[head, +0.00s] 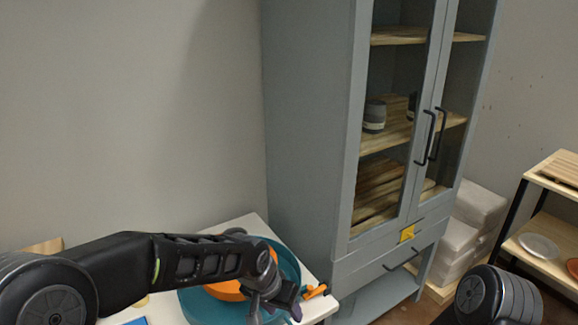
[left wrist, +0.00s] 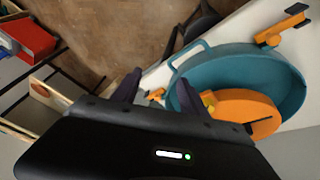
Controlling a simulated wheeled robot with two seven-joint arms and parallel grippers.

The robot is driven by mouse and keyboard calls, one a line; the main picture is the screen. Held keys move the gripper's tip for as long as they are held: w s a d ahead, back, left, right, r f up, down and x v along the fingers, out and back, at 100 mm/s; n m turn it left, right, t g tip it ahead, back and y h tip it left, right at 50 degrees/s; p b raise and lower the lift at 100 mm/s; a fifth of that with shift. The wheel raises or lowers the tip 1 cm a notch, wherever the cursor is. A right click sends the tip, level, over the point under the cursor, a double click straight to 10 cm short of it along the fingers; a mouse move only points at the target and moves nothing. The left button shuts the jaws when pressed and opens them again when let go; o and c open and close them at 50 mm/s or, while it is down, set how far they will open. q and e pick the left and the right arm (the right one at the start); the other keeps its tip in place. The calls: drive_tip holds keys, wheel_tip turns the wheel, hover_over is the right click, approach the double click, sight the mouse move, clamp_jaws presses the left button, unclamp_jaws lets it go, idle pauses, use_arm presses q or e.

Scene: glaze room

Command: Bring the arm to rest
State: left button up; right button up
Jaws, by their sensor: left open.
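My left arm reaches in from the left in the head view. Its gripper (head: 274,304) is open and empty, above the near right part of a white table (head: 238,222). In the left wrist view the two dark fingers of the left gripper (left wrist: 158,92) are apart with nothing between them. A round teal basin (left wrist: 292,82) with an orange disc (left wrist: 250,108) in it lies under and beside the gripper. In the head view the arm hides part of the basin (head: 290,263). My right gripper is out of view; only part of my right arm shows at the bottom right.
An orange clamp-like tool (head: 315,291) lies at the table's right edge; another orange tool (left wrist: 280,24) shows in the left wrist view. A grey glass-door cabinet (head: 310,130) stands behind, with a dark cup (head: 374,116) inside. A wooden shelf rack (head: 540,232) is at right.

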use_arm(q)
drive_tip(key=s+a+f+n+h, duration=0.1)
drive_tip(key=s+f+n, duration=0.1)
drive_tip(key=s+f, duration=0.5)
drive_tip(key=s+a+f+n+h, duration=0.1)
drive_tip(key=s+f, duration=0.2)
drive_tip(key=f, duration=0.9)
drive_tip(key=s+a+f+n+g, duration=0.1)
drive_tip(key=s+a+f, duration=0.1)
drive_tip(key=s+f, duration=0.2)
drive_tip(key=s+a+f+n+g, duration=0.1)
drive_tip(key=s+f, duration=0.3)
drive_tip(key=s, duration=0.6)
drive_tip(key=shift+s+a+f+n+y, duration=0.3)
drive_tip(key=shift+a+n, duration=0.25)
drive_tip(key=shift+n, duration=0.15)
drive_tip(key=shift+r, duration=0.1)
